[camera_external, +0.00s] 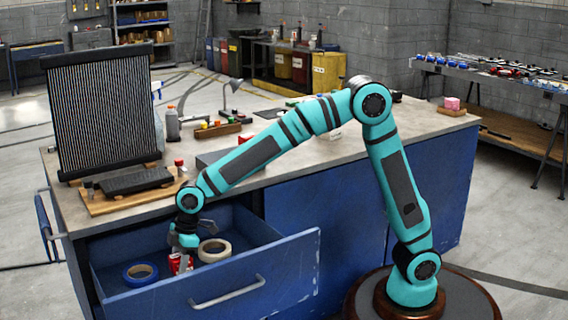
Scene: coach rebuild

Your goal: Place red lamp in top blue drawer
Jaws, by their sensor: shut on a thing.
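The top blue drawer (278,275) is pulled out from the workbench and open at the lower left. My gripper (182,256) points down inside the drawer. It is shut on the red lamp (180,264), a small red thing low in the drawer near its front wall. The drawer front hides the lamp's lower end, so I cannot tell whether it touches the drawer floor. A roll of cream tape (214,250) lies just right of the gripper, and a roll of blue tape (140,273) lies to its left.
The workbench top (300,165) is above the drawer. On it stand a dark finned panel (102,112), a wooden board (128,197) with a black block, a grey bottle (172,124) and a desk lamp (234,98). The drawer's right part is bare.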

